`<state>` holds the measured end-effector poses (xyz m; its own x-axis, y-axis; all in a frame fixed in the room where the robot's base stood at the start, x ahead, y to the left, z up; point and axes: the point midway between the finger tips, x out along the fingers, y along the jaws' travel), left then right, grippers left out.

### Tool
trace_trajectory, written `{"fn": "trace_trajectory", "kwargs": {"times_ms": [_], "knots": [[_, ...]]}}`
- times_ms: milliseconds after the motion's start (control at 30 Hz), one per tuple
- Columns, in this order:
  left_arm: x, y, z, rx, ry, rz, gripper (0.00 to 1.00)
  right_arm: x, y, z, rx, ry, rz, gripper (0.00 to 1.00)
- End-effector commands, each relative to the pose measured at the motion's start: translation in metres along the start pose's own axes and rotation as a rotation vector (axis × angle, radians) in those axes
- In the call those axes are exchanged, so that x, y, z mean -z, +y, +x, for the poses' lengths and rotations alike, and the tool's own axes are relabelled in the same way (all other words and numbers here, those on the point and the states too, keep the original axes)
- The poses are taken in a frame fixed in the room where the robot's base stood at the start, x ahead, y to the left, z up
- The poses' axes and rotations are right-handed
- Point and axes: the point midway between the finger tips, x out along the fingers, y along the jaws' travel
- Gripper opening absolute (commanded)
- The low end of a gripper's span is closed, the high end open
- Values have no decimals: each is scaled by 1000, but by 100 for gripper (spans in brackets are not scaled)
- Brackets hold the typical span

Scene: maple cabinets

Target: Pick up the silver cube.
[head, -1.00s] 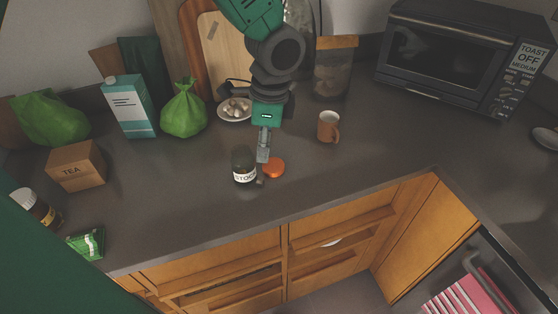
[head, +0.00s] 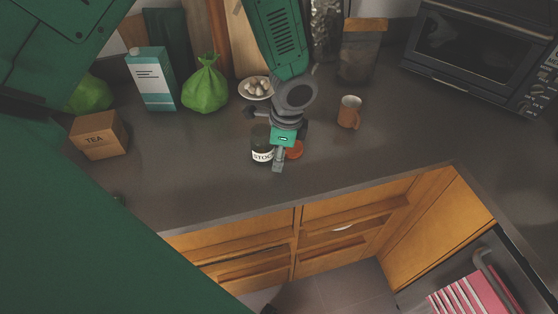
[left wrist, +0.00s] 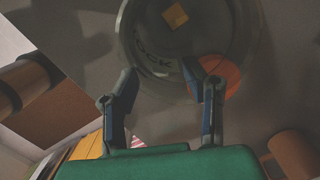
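I cannot make out a silver cube in either view now; the spot in front of the stock jar where a small grey block showed earlier is covered by my left gripper. My left gripper (head: 278,165) points down at the front right of the glass stock jar (head: 261,152). In the left wrist view its two fingers (left wrist: 162,88) stand apart with nothing seen between them. The jar (left wrist: 150,45) also shows there, with a small orange-yellow square (left wrist: 174,16) within its outline. An orange lid (head: 295,150) lies right of the jar. My right gripper is not in view.
An orange mug (head: 349,112) stands to the right, and a plate of pale round things (head: 256,89) behind. A green bag (head: 205,85), carton (head: 151,75) and tea box (head: 99,135) are at the left. The counter's front edge is close; the counter (head: 390,155) right of the lid is clear.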

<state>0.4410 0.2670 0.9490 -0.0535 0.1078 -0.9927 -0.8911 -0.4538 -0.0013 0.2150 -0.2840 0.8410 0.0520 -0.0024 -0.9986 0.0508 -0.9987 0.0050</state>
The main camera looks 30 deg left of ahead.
Motion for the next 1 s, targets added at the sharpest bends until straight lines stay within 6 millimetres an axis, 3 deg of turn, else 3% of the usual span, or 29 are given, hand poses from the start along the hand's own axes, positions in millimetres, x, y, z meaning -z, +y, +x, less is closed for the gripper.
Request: {"fn": "trace_trajectory", "kwargs": {"times_ms": [133, 367, 467, 500, 533, 1000], "knots": [[1, 1, 14, -1, -2, 0, 40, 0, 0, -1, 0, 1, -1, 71], [3, 2, 16, 1, -3, 0, 40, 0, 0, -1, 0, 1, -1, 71], [3, 2, 16, 1, -3, 0, 19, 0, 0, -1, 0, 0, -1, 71], [3, 2, 16, 1, -2, 0, 7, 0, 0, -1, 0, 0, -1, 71], [3, 2, 16, 1, -2, 0, 5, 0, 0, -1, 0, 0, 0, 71], [1, 0, 8, 3, 0, -2, 2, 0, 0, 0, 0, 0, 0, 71]]}}
